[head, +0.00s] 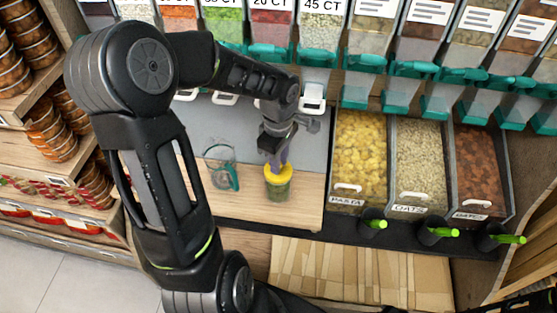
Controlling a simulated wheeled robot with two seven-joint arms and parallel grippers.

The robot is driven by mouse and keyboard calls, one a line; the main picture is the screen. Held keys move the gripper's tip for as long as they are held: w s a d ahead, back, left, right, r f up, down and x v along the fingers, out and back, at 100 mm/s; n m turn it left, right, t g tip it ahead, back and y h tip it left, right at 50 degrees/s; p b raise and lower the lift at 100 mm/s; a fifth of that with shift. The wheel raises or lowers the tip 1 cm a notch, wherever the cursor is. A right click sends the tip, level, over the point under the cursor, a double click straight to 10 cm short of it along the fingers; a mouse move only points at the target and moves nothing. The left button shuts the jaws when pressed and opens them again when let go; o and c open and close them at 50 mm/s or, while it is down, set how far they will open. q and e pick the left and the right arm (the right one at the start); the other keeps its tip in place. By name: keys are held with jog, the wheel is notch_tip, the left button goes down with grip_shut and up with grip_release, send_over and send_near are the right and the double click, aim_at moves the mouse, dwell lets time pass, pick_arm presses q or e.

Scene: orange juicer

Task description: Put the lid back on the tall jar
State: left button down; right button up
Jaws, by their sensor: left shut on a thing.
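The yellow lid (287,175) is at the jar's top. Whether it is fully seated or just above the rim I cannot tell. My left gripper (277,163) points down from above and is shut on the yellow lid. Its fingertips are small and partly hidden against the lid. My right gripper is not in view.
The clear glass (218,153) stands close on the left. Bins of pasta (361,150), oats (421,160) and a brown food (478,165) are on the right, with scoops in black holders in front. Dispensers with teal spouts hang behind. The counter's front left is clear.

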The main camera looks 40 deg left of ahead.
pick_arm(q)
jog(key=shift+b, duration=0.5)
dwell(0.9)
jog(key=shift+f+b, duration=0.2)
jog(key=shift+b, duration=0.35)
dwell(1.1)
dwell(0.4)
jog(key=c, duration=0.7)
grip_release()
jog(key=shift+r, duration=0.15)
jog(key=shift+r+p, duration=2.25)
jog(key=shift+r, duration=1.15)
